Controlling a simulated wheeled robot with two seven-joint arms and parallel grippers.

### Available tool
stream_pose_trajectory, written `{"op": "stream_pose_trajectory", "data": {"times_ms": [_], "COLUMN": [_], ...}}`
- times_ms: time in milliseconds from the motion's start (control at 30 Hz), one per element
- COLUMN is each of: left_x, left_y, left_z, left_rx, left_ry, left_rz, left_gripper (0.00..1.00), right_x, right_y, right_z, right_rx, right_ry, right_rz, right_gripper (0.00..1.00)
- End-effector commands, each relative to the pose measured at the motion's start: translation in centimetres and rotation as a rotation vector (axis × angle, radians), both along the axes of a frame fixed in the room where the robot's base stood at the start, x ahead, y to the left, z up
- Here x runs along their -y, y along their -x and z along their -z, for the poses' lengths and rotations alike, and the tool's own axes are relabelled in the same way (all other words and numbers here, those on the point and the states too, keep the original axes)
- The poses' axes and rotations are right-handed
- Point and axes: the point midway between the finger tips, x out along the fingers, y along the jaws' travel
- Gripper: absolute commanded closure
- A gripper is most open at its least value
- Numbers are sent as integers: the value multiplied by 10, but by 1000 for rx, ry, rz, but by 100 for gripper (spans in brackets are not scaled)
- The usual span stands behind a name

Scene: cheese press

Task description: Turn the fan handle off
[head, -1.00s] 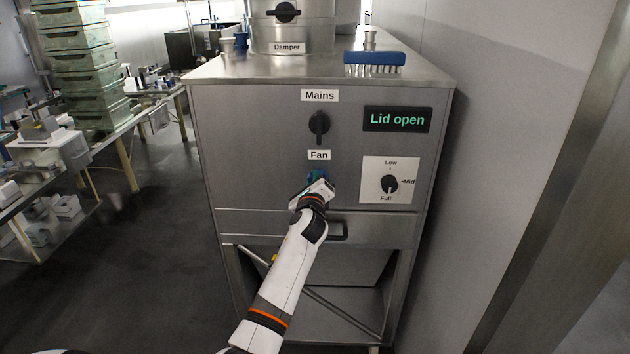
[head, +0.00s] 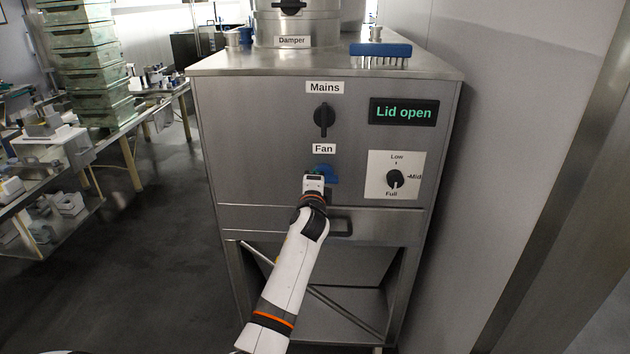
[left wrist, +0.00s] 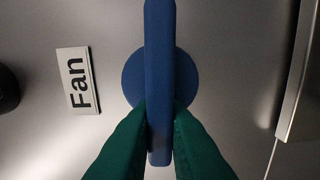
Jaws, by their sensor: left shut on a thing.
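The blue fan handle (head: 327,171) is on the front of the steel cabinet, under the "Fan" label (head: 324,149). In the head view my gripper partly hides it, and it lies roughly level. In the left wrist view the handle (left wrist: 159,60) is a long blue bar over a round blue base, upright in that picture, with the "Fan" label to its left. My left gripper (left wrist: 160,122) is shut on the lower part of the bar, with a green finger on each side. It also shows in the head view (head: 316,178). My right gripper is out of view.
Above is the black "Mains" knob (head: 324,119). To the right are the "Lid open" display (head: 403,112) and the Low/Mid/Full dial (head: 395,179). A drawer handle (head: 341,227) sits just below my wrist. A blue brush (head: 380,51) lies on the cabinet top.

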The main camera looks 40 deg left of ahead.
Motion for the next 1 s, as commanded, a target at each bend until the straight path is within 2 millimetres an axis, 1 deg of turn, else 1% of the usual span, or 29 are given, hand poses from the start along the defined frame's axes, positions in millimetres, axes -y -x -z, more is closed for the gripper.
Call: {"op": "stream_pose_trajectory", "data": {"times_ms": [33,300,667,700,800,1000], "left_x": [2,3,3,3,3,1], "left_y": [0,0,-1,0,-1,0], "left_z": [6,6,6,6,5,3], "left_rx": [0,22,22,22,23,26], "left_ry": [17,53,56,56,54,51], "left_rz": [4,4,4,4,4,2], "left_gripper": [100,100,100,82,66,66], "right_x": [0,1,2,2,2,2], "right_y": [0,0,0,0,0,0], "right_z": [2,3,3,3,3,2], "right_rx": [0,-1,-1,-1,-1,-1], "right_ry": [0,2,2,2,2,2], "right_rz": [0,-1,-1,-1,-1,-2], "right_gripper": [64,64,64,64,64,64]}}
